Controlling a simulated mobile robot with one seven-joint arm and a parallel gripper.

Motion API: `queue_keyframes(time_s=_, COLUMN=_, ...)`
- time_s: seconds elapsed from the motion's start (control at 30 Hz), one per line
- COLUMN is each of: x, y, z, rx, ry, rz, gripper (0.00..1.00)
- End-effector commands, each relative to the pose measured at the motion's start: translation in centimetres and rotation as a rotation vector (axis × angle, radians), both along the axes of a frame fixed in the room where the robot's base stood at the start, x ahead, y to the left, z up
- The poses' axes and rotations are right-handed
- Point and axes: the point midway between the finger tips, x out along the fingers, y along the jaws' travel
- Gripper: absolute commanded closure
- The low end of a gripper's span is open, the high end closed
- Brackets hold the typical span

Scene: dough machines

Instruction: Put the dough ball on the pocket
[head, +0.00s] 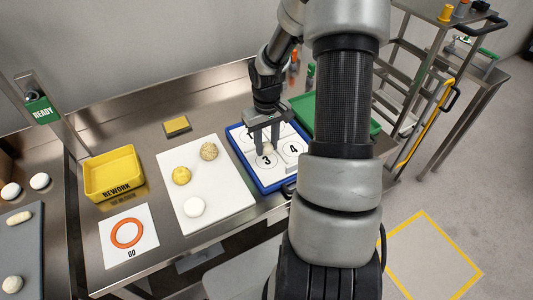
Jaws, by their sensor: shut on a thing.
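My gripper (267,149) is shut on a small pale dough ball (268,147), only partly visible between the fingers. They are over the blue-rimmed tray (248,169), whose white face has numbered circles. The ball appears just above or at the far edge of the pocket marked 3 (267,161); I cannot tell whether it touches the surface. The pocket marked 4 (293,149) is to the right and looks empty. The pocket marked 1 (250,135) lies behind the gripper. My arm hides the tray's right side.
A white board (219,190) left of the tray holds a yellow ball (181,176), a speckled ball (209,151) and a white ball (194,207). A yellow REWORK bin (113,171) and an orange ring (126,233) are farther left. A green tray (306,122) stands behind.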

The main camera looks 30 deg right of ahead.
Motion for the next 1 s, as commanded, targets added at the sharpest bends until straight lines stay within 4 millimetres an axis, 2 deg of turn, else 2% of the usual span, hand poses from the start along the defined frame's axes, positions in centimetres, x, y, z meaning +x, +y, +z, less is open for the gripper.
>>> queue_keyframes(time_s=0.3, x=0.0, y=0.0, z=-3.7, rx=0.000, ry=0.001, rz=0.000, gripper=0.90)
queue_keyframes(time_s=0.67, x=0.0, y=0.0, z=-4.2, rx=-0.001, ry=-0.002, rz=0.000, gripper=0.90)
queue_keyframes(time_s=0.7, x=0.0, y=0.0, z=-4.2, rx=-0.001, ry=-0.002, rz=0.000, gripper=0.67)
queue_keyframes(time_s=0.8, x=0.0, y=0.0, z=-4.1, rx=0.000, ry=-0.002, rz=0.000, gripper=0.50)
queue_keyframes(time_s=1.0, x=0.0, y=0.0, z=-4.1, rx=0.000, ry=-0.002, rz=0.000, gripper=0.50)
